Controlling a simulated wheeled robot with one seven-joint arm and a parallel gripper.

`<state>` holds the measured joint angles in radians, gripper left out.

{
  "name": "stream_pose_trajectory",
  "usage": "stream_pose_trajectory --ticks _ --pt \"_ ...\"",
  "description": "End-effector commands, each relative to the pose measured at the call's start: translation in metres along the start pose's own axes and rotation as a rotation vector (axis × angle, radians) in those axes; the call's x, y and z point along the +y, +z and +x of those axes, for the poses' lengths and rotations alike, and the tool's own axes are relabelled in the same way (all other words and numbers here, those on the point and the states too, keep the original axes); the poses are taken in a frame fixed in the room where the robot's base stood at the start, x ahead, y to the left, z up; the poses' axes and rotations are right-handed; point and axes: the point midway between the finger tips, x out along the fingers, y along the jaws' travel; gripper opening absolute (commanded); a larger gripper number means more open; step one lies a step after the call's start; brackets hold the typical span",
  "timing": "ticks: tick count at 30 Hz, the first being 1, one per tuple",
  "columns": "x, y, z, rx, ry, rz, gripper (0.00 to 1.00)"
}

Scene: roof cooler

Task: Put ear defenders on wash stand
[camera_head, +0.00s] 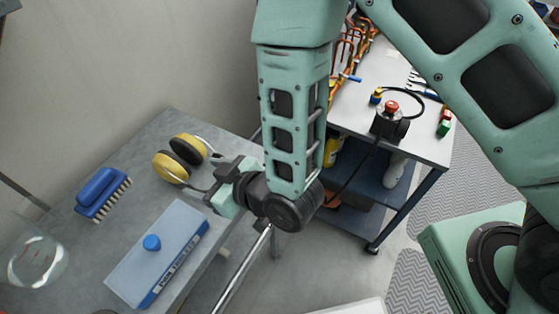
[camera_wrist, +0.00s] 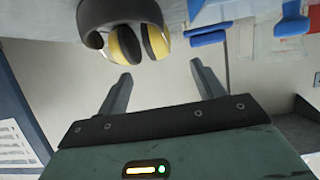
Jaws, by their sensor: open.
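The ear defenders (camera_head: 171,167), with yellow cups and dark pads, lie on a grey worktop (camera_head: 150,137) near its far edge. My gripper (camera_head: 212,191) is just to their right. In the wrist view the ear defenders (camera_wrist: 125,42) show at the top, with the dark headband at left, just beyond my open fingers (camera_wrist: 161,72). The space between the fingers is empty, and I see no clear contact. I cannot tell which surface is the wash stand.
The worktop also holds a blue brush (camera_head: 100,190), a grey-blue box (camera_head: 150,262) and a clear glass vessel (camera_head: 38,262). A trolley (camera_head: 408,150) at right carries tools and a red-buttoned device (camera_head: 390,121). A metal rail (camera_head: 240,275) runs beside the worktop. Patterned floor lies at right.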

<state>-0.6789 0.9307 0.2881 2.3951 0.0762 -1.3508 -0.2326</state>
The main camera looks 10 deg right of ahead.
Motion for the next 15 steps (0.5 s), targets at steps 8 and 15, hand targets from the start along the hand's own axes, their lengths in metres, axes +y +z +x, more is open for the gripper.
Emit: stream_pose_trajectory --ticks 8,15 --pt "0.007 -0.016 -0.008 -0.108 -0.014 0.02 0.68" --pt "0.024 -0.039 -0.063 -0.43 -0.032 0.067 0.68"
